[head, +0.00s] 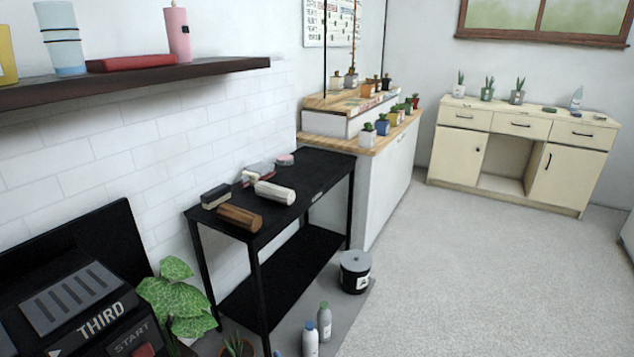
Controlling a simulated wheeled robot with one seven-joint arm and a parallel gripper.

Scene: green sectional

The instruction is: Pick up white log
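The white log (275,193) is a pale cylinder lying on its side on top of the black table (318,172). A brown wooden log (239,217) lies on the same table, nearer and to the left. A dark block (214,196) sits behind the brown log. Small items, including a pinkish round one (285,159), lie behind the white log. My gripper is not in the head view.
A dark wall shelf (140,79) juts out at upper left. A black machine (80,290) and a leafy plant (178,298) stand at lower left. A black bucket (355,272) and two bottles stand on the floor. Carpet (480,280) at right is clear.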

